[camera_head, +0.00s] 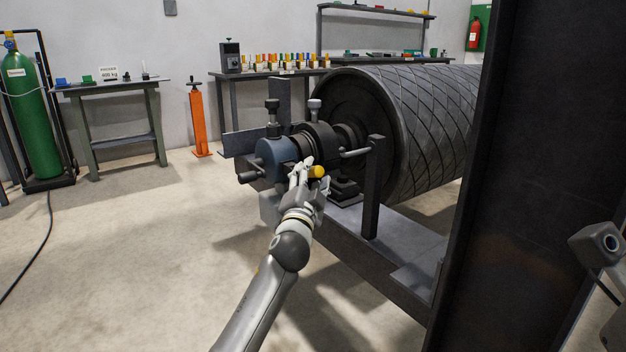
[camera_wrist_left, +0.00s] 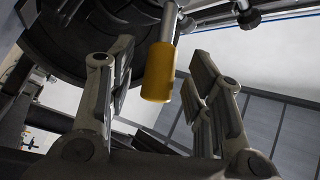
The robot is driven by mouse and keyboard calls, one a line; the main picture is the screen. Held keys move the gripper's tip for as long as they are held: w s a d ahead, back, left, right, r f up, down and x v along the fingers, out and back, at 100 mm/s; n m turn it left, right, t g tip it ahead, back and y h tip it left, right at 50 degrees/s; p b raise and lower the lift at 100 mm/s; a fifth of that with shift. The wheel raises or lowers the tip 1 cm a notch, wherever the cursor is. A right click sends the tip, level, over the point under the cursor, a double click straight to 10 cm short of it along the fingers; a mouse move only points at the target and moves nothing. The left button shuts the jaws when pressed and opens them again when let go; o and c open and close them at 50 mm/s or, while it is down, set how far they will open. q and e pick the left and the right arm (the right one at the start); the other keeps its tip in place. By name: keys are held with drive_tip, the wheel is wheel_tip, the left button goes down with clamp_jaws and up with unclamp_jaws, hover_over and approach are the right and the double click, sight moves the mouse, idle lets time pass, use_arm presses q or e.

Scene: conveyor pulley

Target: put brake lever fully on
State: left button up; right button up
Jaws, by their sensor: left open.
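The brake lever shows as a yellow-tipped handle (camera_head: 318,171) at the near side of the brake unit by the roller's end. In the left wrist view the yellow grip (camera_wrist_left: 158,74) hangs from a pale metal rod, between the two fingers. My left gripper (camera_head: 311,176) is open, with its fingers on either side of the yellow grip. A gap shows between the grip and each finger in the wrist view. The dark blue and black brake housing (camera_head: 277,152) lies just beyond the gripper. My right gripper is not in view.
The large ribbed roller (camera_head: 430,115) stands behind the brake on a grey frame (camera_head: 345,245). A dark upright post (camera_head: 372,190) is right of the gripper, and a large dark panel (camera_head: 515,180) fills the right side.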

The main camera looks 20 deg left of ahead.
use_arm(q)
drive_tip(key=shift+b+x, duration=0.35)
drive_tip(key=shift+x, duration=0.8)
clamp_jaws()
